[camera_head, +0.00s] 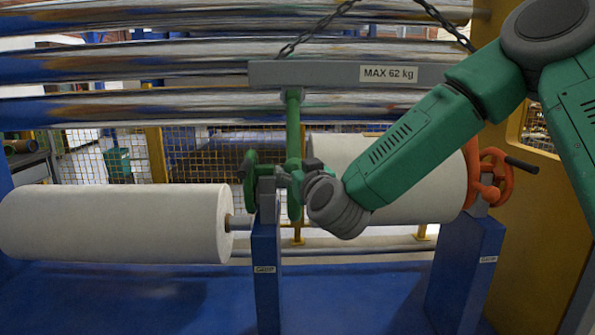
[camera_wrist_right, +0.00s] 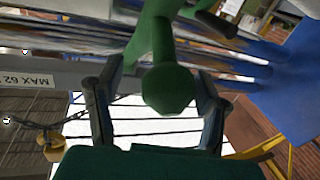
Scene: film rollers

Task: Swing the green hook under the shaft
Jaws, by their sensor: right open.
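The green hook (camera_head: 293,125) hangs from a grey lifting beam (camera_head: 330,75) marked MAX 62 kg, beside a blue stand. Its lower part is partly hidden by my right gripper (camera_head: 298,175). In the right wrist view the right gripper (camera_wrist_right: 157,85) is open, its two dark fingers on either side of a green part (camera_wrist_right: 168,90), probably the hook; I cannot tell whether they touch it. A short piece of shaft (camera_head: 241,222) shows between the left white roll (camera_head: 115,222) and the blue stand (camera_head: 266,265). My left gripper is not in view.
A green handwheel (camera_head: 248,175) tops the blue stand. A second white roll (camera_head: 430,195) lies behind my right arm, with an orange handwheel (camera_head: 495,178) on another blue stand (camera_head: 465,270). Chains (camera_head: 310,32) hold the beam. Large metal rollers (camera_head: 120,62) span the back.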

